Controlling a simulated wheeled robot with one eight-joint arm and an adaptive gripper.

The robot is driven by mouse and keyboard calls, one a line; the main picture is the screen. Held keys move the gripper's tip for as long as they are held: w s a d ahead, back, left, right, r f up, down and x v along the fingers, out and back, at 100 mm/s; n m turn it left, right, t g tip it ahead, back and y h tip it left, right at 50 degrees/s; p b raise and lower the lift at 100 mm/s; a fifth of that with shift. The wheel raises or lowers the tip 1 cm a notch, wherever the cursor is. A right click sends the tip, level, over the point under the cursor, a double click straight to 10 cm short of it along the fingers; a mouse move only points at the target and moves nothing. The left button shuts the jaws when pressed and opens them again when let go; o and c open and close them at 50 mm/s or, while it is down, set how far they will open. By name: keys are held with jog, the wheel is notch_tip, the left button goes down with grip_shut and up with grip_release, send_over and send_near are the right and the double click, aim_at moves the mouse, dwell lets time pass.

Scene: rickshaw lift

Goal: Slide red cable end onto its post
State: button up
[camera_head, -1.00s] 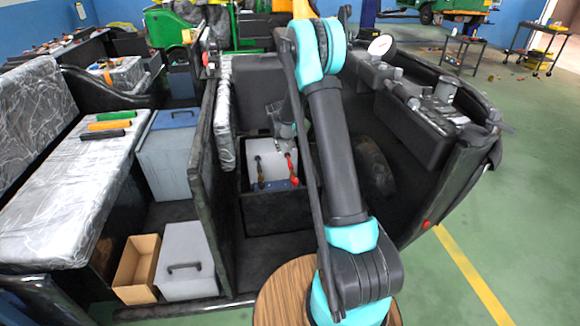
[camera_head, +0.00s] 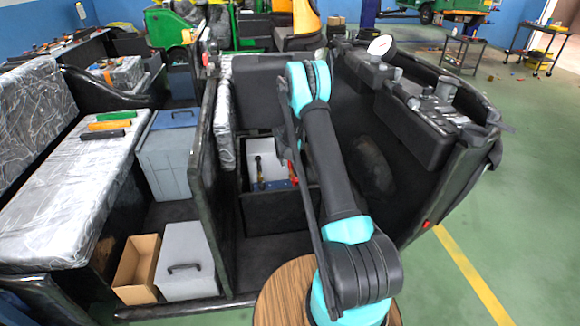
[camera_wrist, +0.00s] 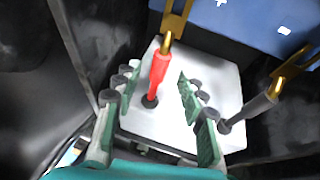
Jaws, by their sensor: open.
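The red cable end (camera_wrist: 160,72) rises from a dark hole in a white panel in the wrist view. A gold piece tops it, close to a gold bracket (camera_wrist: 176,20) by the blue battery (camera_wrist: 245,18). I cannot tell whether they touch, and no separate post is clear. A dark cable end (camera_wrist: 250,106) with a gold tip leans to the right. My gripper (camera_wrist: 156,84) is open, with one finger on each side of the red cable end. Visible gaps lie between it and both fingers. In the head view my arm hides the gripper and most of the red end.
In the head view, the dark compartment (camera_head: 280,212) has walls close around the work. A grey box (camera_head: 187,262), an open cardboard box (camera_head: 136,270) and a blue-lidded bin (camera_head: 168,155) stand left of a dark partition (camera_head: 208,180). Green floor is free at right.

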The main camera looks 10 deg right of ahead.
aim_at(290, 166)
jog(key=shift+x, duration=1.65)
jog(key=shift+c, duration=0.5)
grip_shut()
